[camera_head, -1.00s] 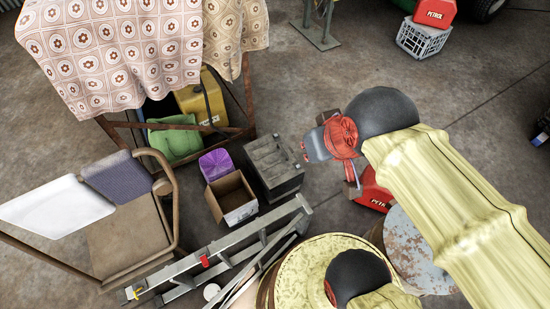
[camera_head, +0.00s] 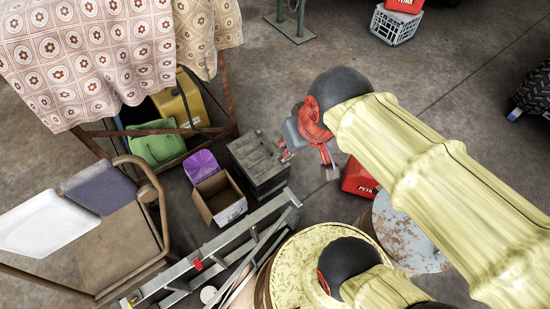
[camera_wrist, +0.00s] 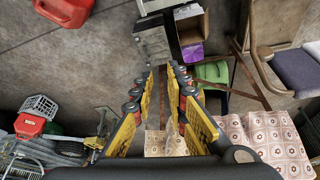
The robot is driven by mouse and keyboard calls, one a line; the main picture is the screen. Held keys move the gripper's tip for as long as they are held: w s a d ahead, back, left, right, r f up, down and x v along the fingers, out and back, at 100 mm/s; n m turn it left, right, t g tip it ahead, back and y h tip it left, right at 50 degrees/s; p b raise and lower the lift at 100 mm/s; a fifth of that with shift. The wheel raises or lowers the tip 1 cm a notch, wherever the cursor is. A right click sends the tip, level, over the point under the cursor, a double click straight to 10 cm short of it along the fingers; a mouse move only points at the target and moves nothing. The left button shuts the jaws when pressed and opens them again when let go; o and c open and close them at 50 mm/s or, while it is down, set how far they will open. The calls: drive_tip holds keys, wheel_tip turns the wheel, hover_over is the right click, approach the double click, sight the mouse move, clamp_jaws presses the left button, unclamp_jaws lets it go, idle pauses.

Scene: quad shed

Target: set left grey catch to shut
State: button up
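I cannot pick out a grey catch in either view; it is too small or hidden. A dark grey box (camera_head: 258,165) stands on the floor beside a carton, and a grey box with a black strap (camera_wrist: 155,42) shows beyond my fingers in the wrist view.
An open carton (camera_head: 220,198), a purple container (camera_head: 201,166) and an aluminium ladder (camera_head: 215,255) lie close by. A drum (camera_head: 305,265) stands in front, a red petrol can (camera_head: 358,180) to the right. A cloth-covered table (camera_head: 100,60) and chair (camera_head: 120,235) are left.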

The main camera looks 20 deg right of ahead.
drive_tip(key=o, duration=0.4)
drive_tip(key=w+d+f+g, duration=0.2)
drive_tip(key=w+f, duration=0.4)
drive_tip(key=f, duration=0.2)
drive_tip(key=w+d+f+m+g+b, duration=0.1)
drive_tip(key=w+d+f+g, duration=0.2)
drive_tip(key=w+f, duration=0.3)
wheel_tip(320, 180, down, 4)
drive_tip(key=shift+w+r+m, duration=0.25)
drive_tip(key=shift+w+m, duration=0.05)
drive_tip(key=m+b, duration=0.2)
drive_tip(key=m, duration=1.1)
hover_over(283, 161)
wheel_tip(283, 161, down, 51)
drive_tip(key=shift+r, duration=0.2)
drive_tip(key=shift+w+m+t, duration=0.15)
drive_tip(key=shift+m+t, duration=0.15)
drive_tip(key=shift+f+b, duration=1.75)
drive_tip(key=shift+f, duration=2.15)
drive_tip(key=shift+c, duration=1.4)
clamp_jaws()
